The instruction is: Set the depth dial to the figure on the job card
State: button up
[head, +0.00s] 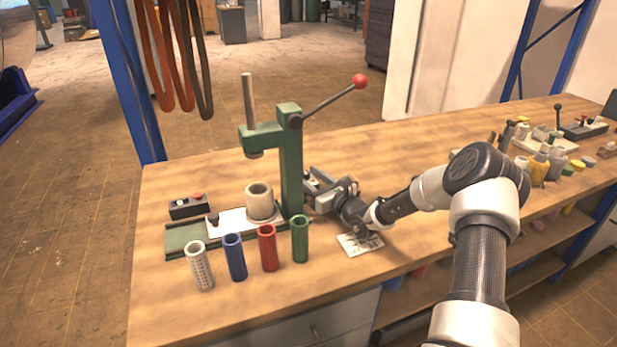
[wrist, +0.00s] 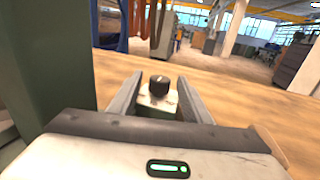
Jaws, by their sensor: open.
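The dial is a black round knob (wrist: 159,85) on a pale block in the wrist view. A light mark shows on its top, but no figure is readable. My gripper (wrist: 160,77) is open, with one finger on each side of the knob in that view and a gap on both sides. Whether the knob lies between the fingertips or beyond them I cannot tell. In the head view my gripper (head: 318,183) is just right of the green press (head: 291,160), and I cannot make out the knob. The job card (head: 360,244) lies below my wrist, partly covered, its writing unreadable.
The press post (wrist: 45,65) stands close on the left in the wrist view. White, blue, red and green tubes (head: 267,247) stand in front of the press. A red-tipped lever (head: 359,81) sticks out above. Bottles and small parts (head: 545,160) crowd the bench's right side.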

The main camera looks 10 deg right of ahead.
jog(key=c, duration=1)
jog(key=shift+a+r+m+h+p, duration=0.2)
jog(key=shift+m+h+p, duration=0.2)
jog(key=shift+p, duration=0.1)
jog(key=shift+c, duration=0.2)
jog(key=shift+d+f+m+t+h, duration=0.15)
jog(key=shift+m+t+h, duration=0.2)
jog(key=shift+h, duration=0.25)
jog(key=o, duration=1)
jog(key=shift+o, duration=0.2)
jog(key=shift+s, duration=0.15)
jog(key=p+v, duration=0.1)
jog(key=v, duration=1.6)
jog(key=shift+s+f+p, duration=0.1)
jog(key=shift+s+p, duration=0.05)
jog(key=shift+p, duration=0.2)
